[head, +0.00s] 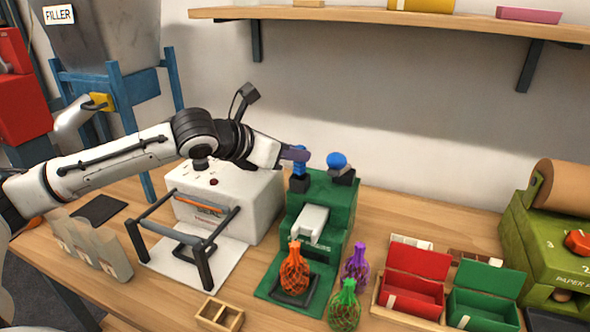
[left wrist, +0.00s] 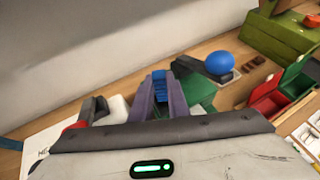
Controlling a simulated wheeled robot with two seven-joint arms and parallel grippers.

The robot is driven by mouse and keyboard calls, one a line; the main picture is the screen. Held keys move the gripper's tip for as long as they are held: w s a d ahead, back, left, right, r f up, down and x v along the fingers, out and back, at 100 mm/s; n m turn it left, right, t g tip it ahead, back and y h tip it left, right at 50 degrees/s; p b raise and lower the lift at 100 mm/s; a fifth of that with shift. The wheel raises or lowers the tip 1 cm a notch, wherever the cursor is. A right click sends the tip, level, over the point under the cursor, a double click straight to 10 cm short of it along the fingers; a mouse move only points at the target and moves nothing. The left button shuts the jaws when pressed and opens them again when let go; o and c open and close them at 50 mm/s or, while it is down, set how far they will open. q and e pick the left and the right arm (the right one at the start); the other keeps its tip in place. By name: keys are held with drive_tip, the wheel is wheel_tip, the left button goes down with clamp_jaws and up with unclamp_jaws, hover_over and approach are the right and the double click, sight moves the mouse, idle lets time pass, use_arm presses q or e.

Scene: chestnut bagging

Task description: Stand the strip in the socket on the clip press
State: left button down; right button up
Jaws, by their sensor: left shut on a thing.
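My left gripper (head: 297,155) is shut on a blue ridged strip (head: 299,169), above the back left of the green clip press (head: 322,197). The strip is roughly upright in the head view. Its lower end is at a dark blue part on top of the press, which I take for the socket (head: 298,186); I cannot tell whether the strip is in it or just above it. In the left wrist view the strip (left wrist: 160,84) shows between the two purple-grey fingers (left wrist: 160,98), with the green press (left wrist: 197,93) just beyond. My right gripper is not in view.
A white machine (head: 235,195) stands left. Orange (head: 294,272), purple (head: 358,262) and green (head: 345,305) net bags stand in front. Red (head: 412,290) and green (head: 485,305) boxes are at right.

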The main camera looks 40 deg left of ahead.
sight(296, 166)
use_arm(q)
drive_tip(key=shift+f+b, duration=0.3)
drive_tip(key=shift+f, duration=1.35)
drive_tip(key=shift+f, duration=0.15)
drive_tip(key=c, duration=1.7)
unclamp_jaws()
drive_tip(key=shift+r, duration=0.2)
drive_tip(key=shift+b+v, duration=0.7)
drive_tip(key=shift+v, duration=5.25)
drive_tip(key=shift+f, duration=0.1)
